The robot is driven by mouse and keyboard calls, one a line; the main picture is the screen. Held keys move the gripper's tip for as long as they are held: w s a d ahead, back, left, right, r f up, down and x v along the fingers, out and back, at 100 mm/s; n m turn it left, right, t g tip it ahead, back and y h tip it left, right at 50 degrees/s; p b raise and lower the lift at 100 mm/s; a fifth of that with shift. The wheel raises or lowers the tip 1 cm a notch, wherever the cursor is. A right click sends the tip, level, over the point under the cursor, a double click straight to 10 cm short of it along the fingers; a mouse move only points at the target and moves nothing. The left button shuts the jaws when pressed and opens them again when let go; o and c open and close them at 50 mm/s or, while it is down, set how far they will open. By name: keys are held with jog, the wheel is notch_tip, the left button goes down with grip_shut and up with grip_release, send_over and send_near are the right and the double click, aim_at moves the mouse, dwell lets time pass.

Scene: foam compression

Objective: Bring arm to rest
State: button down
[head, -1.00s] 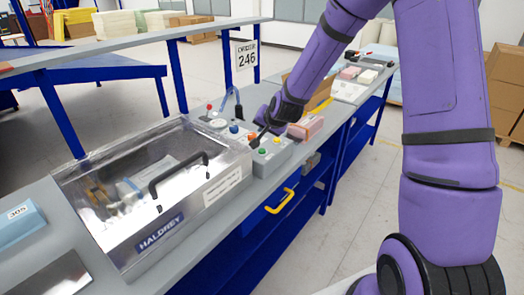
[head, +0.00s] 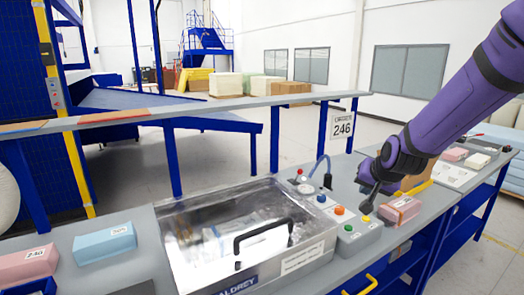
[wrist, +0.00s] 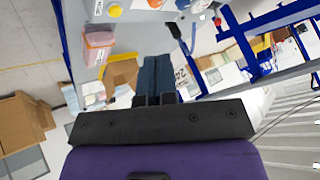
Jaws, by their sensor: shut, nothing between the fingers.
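My purple arm reaches in from the right in the head view. Its dark gripper (head: 368,203) hangs over the bench beside the control box, just left of a pink foam block (head: 400,210). In the wrist view the gripper's fingers (wrist: 156,82) are together and empty. The grey control box (head: 357,238) carries several coloured buttons, and the gripper looks close to the yellow one (head: 366,219); whether it touches cannot be told. The wrist view also shows the pink block (wrist: 99,42) and a yellow button (wrist: 115,11).
A clear-lidded test machine (head: 190,237) with a black handle stands left of the control box. A blue foam block (head: 105,243) and a pink one (head: 28,264) lie farther left. A raised shelf (head: 200,107) runs behind. A cardboard box (wrist: 22,122) shows in the wrist view.

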jog(key=s+r+n+g, duration=0.1)
jog(key=s+r, duration=0.3)
jog(key=s, duration=0.6)
jog(key=s+d+r+n+g, duration=0.1)
jog(key=s+r, duration=0.4)
jog(key=s, duration=0.6)
jog(key=s+d+r+n, duration=0.1)
jog(key=s+r, duration=0.4)
jog(key=s, duration=0.5)
jog(key=shift+s+n+g+h, duration=0.15)
jog(key=shift+n+g+h, duration=0.25)
jog(key=shift+n, duration=0.5)
